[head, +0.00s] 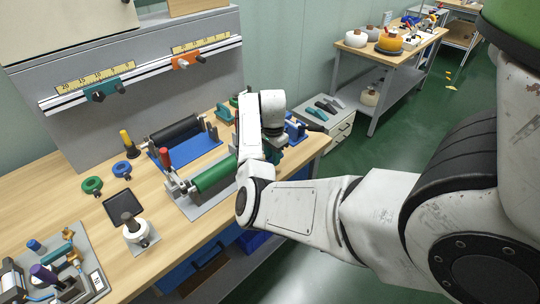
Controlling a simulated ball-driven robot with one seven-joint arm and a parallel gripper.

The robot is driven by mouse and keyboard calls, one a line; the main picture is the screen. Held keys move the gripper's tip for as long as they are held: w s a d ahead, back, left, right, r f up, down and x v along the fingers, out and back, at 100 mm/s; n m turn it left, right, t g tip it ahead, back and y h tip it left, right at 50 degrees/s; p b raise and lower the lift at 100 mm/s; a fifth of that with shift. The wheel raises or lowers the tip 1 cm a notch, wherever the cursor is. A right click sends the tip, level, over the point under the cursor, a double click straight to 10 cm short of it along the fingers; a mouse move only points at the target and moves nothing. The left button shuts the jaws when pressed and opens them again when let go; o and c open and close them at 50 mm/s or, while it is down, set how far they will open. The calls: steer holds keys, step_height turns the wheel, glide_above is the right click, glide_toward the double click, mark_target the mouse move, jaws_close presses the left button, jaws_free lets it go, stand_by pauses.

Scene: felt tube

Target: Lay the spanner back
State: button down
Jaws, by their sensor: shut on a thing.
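My arm reaches in from the right and bends back over the right part of the wooden bench. My gripper (273,146) points down below the white wrist, near the bench's right end. It is small and partly hidden by my own arm. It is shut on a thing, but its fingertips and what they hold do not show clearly. I cannot make out a spanner anywhere in the head view, nor a clear resting place for one.
On the bench (45,190) stand a green roller (213,175), a black roller on a blue base (176,132), a dark tray (118,205) and a white round piece (137,230). A drawer cabinet (335,125) with tools on top stands beyond the right end. Bare wood lies left.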

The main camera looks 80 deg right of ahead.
steer(key=shift+f+b, duration=2.25)
steer(key=shift+f, duration=0.7)
steer(key=shift+f, duration=0.25)
steer(key=c, duration=0.8)
jaws_free()
steer(key=shift+r, duration=0.55)
step_height(320, 180, up, 10)
steer(key=shift+s+f+b, duration=0.1)
steer(key=shift+f+b, duration=0.05)
steer(key=shift+b, duration=0.6)
